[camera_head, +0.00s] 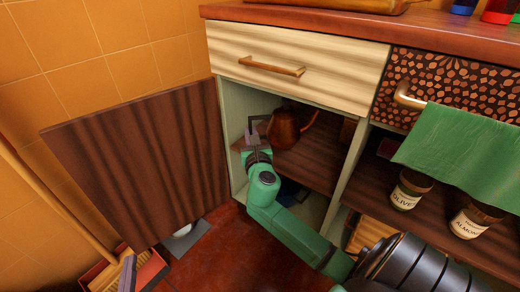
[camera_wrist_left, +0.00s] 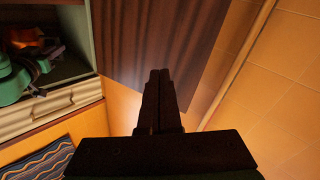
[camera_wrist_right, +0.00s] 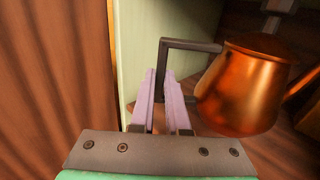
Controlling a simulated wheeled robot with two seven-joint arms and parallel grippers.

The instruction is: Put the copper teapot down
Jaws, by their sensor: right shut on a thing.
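The copper teapot (camera_head: 285,127) is inside the open lower cabinet, over its brown shelf (camera_head: 310,165). It looks upright; I cannot tell whether its base touches the shelf. My right gripper (camera_head: 251,134) is at the teapot's left side. In the right wrist view the gripper (camera_wrist_right: 161,85) has its pale purple fingers closed around the dark angular handle (camera_wrist_right: 190,44), with the copper body (camera_wrist_right: 245,92) to the right. My left gripper (camera_wrist_left: 159,85) shows only in its wrist view, with its fingers together and nothing between them.
A brown cabinet door (camera_head: 145,165) stands open at the left. The cabinet's pale side wall is close to my right gripper. A drawer (camera_head: 300,70) is above the opening. Jars (camera_head: 410,190) stand on the shelf to the right, under a green towel (camera_head: 465,150).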

